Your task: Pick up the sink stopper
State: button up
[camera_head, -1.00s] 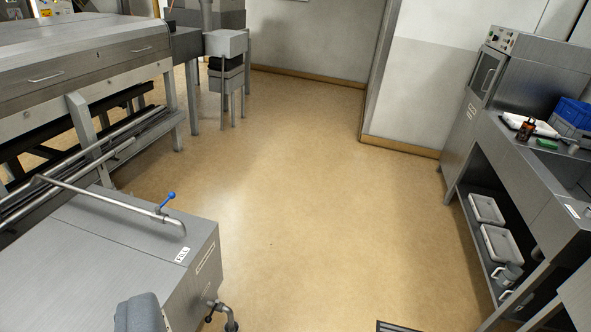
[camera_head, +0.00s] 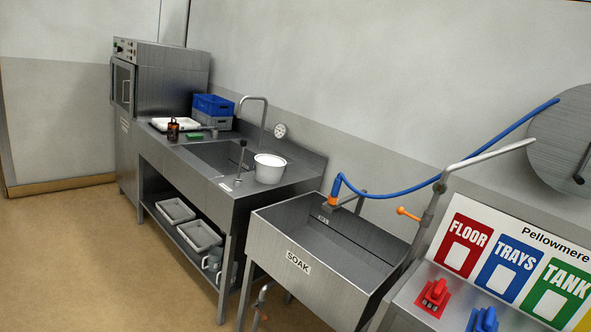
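I cannot make out a sink stopper for certain. A steel sink (camera_head: 222,156) is set in the counter at the middle left. A thin upright rod with a black knob (camera_head: 242,144) stands at its front right edge; I cannot tell what it is. A small pale round disc with dark holes (camera_head: 280,130) is on the wall behind the counter, also unclear. A deep steel basin labelled SOAK (camera_head: 350,240) stands at the centre right, partly hidden inside by its front wall. My gripper is not in view.
A white tub (camera_head: 269,168) stands right of the sink. A brown bottle (camera_head: 173,130), a green sponge (camera_head: 194,136) and blue crate (camera_head: 213,104) are on the left counter. A blue hose (camera_head: 400,190) spans the basin. Coloured labels stand at right. Floor at lower left is clear.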

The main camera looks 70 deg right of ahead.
aim_at(243, 143)
jog(key=z, duration=1.5)
jog(key=i, duration=1.2)
jog(key=u, duration=0.65)
jog(key=i, duration=2.45)
jog(key=z, duration=0.95)
